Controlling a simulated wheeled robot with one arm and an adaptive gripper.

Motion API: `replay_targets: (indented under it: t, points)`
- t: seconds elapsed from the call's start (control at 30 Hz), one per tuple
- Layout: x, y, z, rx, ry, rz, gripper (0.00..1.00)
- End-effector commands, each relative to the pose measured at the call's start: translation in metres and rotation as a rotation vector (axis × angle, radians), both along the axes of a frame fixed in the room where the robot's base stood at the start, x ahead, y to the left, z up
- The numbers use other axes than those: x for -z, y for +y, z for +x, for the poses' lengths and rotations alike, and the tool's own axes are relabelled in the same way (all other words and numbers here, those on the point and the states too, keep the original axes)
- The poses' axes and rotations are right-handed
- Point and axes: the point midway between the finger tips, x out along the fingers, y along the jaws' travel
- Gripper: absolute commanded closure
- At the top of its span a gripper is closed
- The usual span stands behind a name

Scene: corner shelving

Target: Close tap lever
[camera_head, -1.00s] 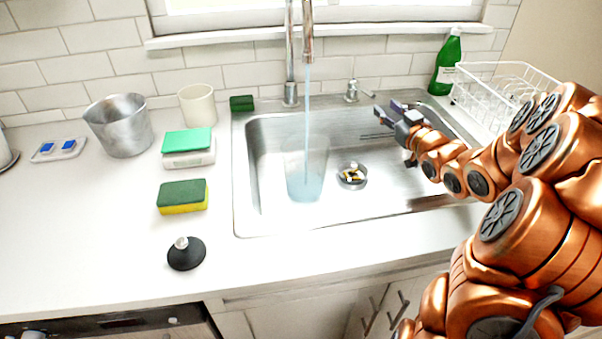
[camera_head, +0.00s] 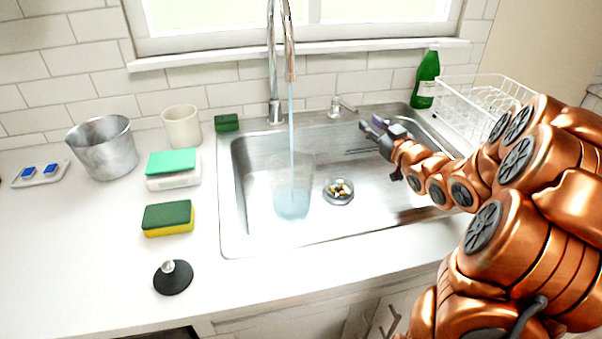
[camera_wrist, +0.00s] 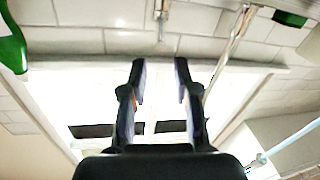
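The tap lever (camera_head: 342,106) is a small metal handle on the sink's back ledge, to the right of the tall chrome tap (camera_head: 274,80). It also seems to be the metal piece at the top of the wrist view (camera_wrist: 162,14). Water runs from the tap into a clear cup (camera_head: 293,195) in the sink. My gripper (camera_head: 372,124) is over the back right of the sink, apart from the lever and to its right in the picture. In the wrist view its two dark fingers (camera_wrist: 163,75) are apart with nothing between them.
The sink (camera_head: 228,215) has a drain strainer (camera_head: 338,191). A green bottle (camera_head: 426,78) and a white dish rack (camera_head: 470,110) stand at the right. A metal bucket (camera_head: 104,150), white cup (camera_head: 182,127), sponge (camera_head: 168,218) and black stopper (camera_head: 173,278) are on the left counter.

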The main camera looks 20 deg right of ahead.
Motion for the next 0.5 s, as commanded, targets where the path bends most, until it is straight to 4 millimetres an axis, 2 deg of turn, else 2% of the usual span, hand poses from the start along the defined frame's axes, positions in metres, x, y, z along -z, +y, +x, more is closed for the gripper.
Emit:
replay_targets:
  t: [0.03,0.23,0.5]
  points:
    - [-0.001,-0.003,0.0,0.001,0.001,0.014,0.78]
    - [-0.006,-0.022,0.0,-0.007,0.011,0.176,0.99]
    - [-0.016,-0.048,0.001,-0.041,0.035,0.476,1.0]
